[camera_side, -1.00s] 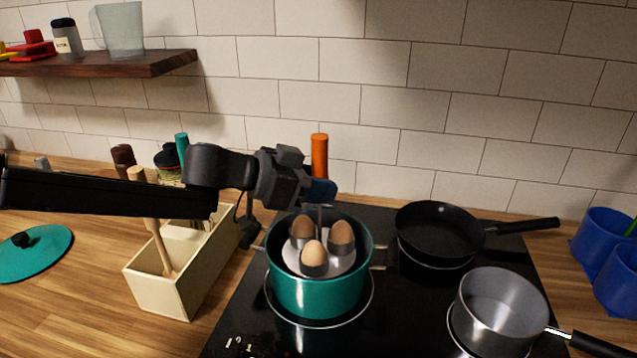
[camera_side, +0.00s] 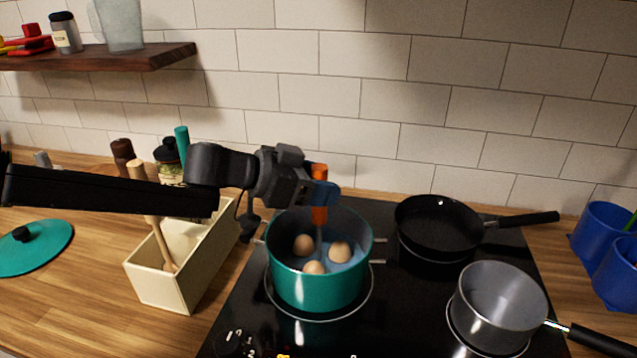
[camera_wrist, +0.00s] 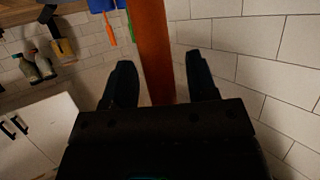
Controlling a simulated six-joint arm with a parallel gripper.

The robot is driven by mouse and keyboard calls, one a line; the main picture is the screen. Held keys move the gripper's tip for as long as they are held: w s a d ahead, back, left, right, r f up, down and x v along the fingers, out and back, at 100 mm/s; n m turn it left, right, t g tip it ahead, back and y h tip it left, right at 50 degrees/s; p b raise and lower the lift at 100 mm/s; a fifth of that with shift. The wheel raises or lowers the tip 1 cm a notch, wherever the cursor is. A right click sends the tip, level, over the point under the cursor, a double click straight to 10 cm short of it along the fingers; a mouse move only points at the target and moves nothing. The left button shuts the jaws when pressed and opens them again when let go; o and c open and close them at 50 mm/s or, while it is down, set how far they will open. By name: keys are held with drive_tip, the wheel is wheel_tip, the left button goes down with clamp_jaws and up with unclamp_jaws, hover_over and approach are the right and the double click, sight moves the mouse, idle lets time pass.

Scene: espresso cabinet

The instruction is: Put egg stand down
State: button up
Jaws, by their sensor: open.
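The egg stand's orange handle (camera_side: 319,172) rises from the teal pot (camera_side: 318,290), and it also shows in the wrist view (camera_wrist: 153,50). Several brown eggs sit low inside the pot around the handle's thin rod, and the stand's plate is hidden under bluish water. My gripper (camera_side: 325,194) is above the pot at the handle. Its fingers are open on either side of the handle, with a visible gap to each finger in the wrist view (camera_wrist: 161,70).
The pot stands on a black stovetop (camera_side: 400,320). A black frying pan (camera_side: 440,225) and a grey saucepan (camera_side: 500,310) are to its right. A cream utensil box (camera_side: 165,290) is close on the left. A teal lid (camera_side: 40,250) lies farther left. Blue cups (camera_side: 605,235) stand far right.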

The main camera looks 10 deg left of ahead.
drive_tip(key=shift+r, duration=0.45)
drive_tip(key=v, duration=1.2)
drive_tip(key=shift+r, duration=0.1)
drive_tip(key=s+a+r+n+g+y, duration=0.2)
drive_tip(key=s+a+n+y, duration=0.1)
drive_tip(key=s+a, duration=0.9)
drive_tip(key=s+a+f+n+y, duration=0.8)
drive_tip(key=s+a, duration=0.4)
drive_tip(key=s, duration=0.2)
drive_tip(key=shift+a, duration=0.2)
drive_tip(key=shift+f, duration=0.15)
